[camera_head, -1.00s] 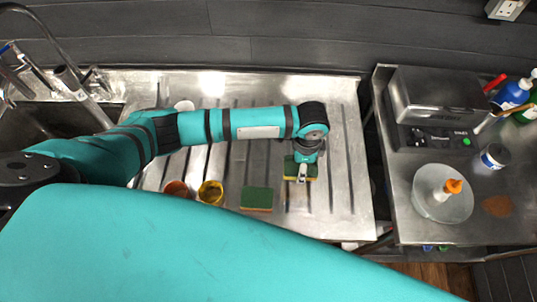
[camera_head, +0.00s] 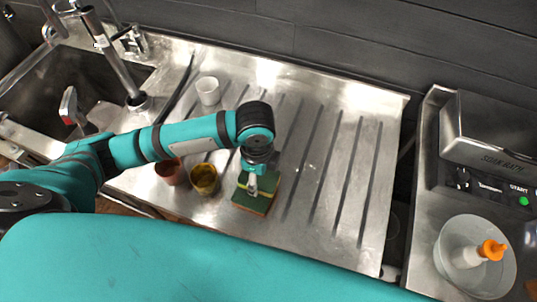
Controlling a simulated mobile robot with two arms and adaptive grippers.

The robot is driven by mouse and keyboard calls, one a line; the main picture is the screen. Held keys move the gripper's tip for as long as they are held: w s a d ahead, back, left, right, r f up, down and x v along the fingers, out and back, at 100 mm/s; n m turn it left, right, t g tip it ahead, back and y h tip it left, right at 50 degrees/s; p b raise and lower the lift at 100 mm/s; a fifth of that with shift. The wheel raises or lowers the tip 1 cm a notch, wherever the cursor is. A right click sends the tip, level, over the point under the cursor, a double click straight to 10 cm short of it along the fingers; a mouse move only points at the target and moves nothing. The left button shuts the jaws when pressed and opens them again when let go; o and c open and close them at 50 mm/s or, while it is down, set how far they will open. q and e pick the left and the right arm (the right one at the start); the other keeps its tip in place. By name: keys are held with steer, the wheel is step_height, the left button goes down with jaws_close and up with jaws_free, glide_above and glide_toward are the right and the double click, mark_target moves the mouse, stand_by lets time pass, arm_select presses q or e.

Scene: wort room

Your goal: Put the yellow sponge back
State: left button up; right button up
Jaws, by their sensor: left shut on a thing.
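My left gripper (camera_head: 252,191) points down over the steel drainboard (camera_head: 335,165) and is shut on a green-topped yellow sponge (camera_head: 271,183). The held sponge is partly hidden by the gripper. A second green and yellow sponge (camera_head: 250,204) lies on the drainboard directly below and in front of it, and the two overlap in the picture. I cannot tell whether they touch. My right gripper is out of view.
A brown cup (camera_head: 168,172) and a yellow cup (camera_head: 204,179) stand just left of the sponges. A white cup (camera_head: 208,91) stands behind. The sink (camera_head: 70,75) is at the left. A bowl (camera_head: 450,240) with an orange-capped bottle is at the right. The drainboard's right half is clear.

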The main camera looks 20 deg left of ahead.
arm_select(q)
steer(key=w, duration=0.5)
steer(key=w+p, duration=0.1)
steer(key=w, duration=0.1)
steer(key=shift+w+d+f, duration=0.1)
steer(key=shift+w+f, duration=0.05)
steer(key=shift+f, duration=0.15)
steer(key=shift+w, duration=0.3)
steer(key=shift+w+f+p, duration=0.2)
steer(key=shift+f+p, duration=0.1)
steer(key=shift+f, duration=0.65)
steer(key=shift+w+f+p, duration=0.2)
steer(key=shift+f+p, duration=0.1)
steer(key=shift+f, duration=0.6)
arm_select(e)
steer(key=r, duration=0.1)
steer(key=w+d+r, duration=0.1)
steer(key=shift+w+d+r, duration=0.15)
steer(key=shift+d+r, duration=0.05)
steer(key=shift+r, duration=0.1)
arm_select(q)
steer(key=shift+f, duration=0.1)
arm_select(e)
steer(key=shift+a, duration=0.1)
arm_select(q)
steer(key=o, duration=1)
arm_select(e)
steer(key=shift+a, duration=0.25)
